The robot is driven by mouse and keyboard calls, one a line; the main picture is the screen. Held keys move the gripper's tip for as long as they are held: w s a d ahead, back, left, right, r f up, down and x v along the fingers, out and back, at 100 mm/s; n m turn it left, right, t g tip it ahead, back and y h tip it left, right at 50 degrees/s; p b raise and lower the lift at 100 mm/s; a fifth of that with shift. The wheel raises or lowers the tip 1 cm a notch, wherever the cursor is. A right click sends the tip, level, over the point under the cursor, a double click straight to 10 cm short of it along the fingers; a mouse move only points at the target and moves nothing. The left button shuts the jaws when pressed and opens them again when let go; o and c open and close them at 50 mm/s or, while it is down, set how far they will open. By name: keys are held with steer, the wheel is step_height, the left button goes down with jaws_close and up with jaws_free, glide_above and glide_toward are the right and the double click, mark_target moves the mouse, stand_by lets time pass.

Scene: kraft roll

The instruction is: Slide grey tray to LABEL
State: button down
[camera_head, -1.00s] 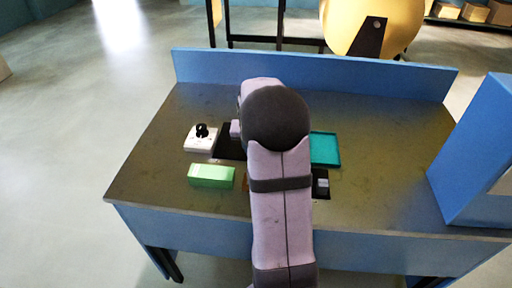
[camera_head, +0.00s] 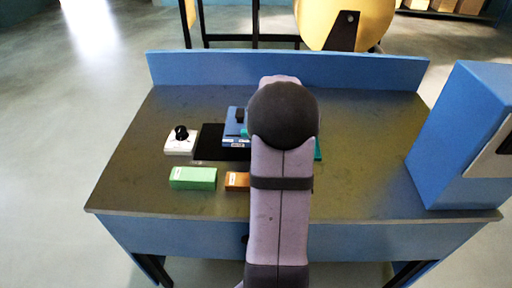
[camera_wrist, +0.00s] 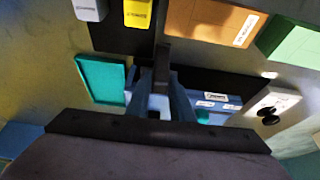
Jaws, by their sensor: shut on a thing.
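I cannot make out a plainly grey tray or the word LABEL. A blue block (camera_head: 229,128) with small white labels stands at the desk's middle; it also shows in the wrist view (camera_wrist: 214,106). My gripper (camera_wrist: 161,85) is over the block, its fingers shut on a dark upright piece that seems to belong to it. My arm hides the gripper in the head view. A black flat area (camera_head: 207,141) lies left of the block. A light grey piece with a label (camera_wrist: 90,9) is at the wrist view's top edge.
A teal tray (camera_wrist: 101,77) and a yellow labelled piece (camera_wrist: 137,12) lie near the block. An orange box (camera_head: 237,180), a green box (camera_head: 193,178) and a white box with a black knob (camera_head: 179,146) are around it. Desk at left is clear; a blue cabinet (camera_head: 460,140) stands right.

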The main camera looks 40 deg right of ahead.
steer(key=shift+s+d, duration=0.1)
steer(key=shift+d, duration=0.05)
steer(key=c, duration=1.9)
jaws_free()
steer(key=o, duration=0.3)
steer(key=shift+s+d, duration=0.1)
steer(key=shift+o, duration=0.2)
steer(key=shift+r, duration=0.1)
steer(key=b+v, duration=0.2)
steer(key=v, duration=0.5)
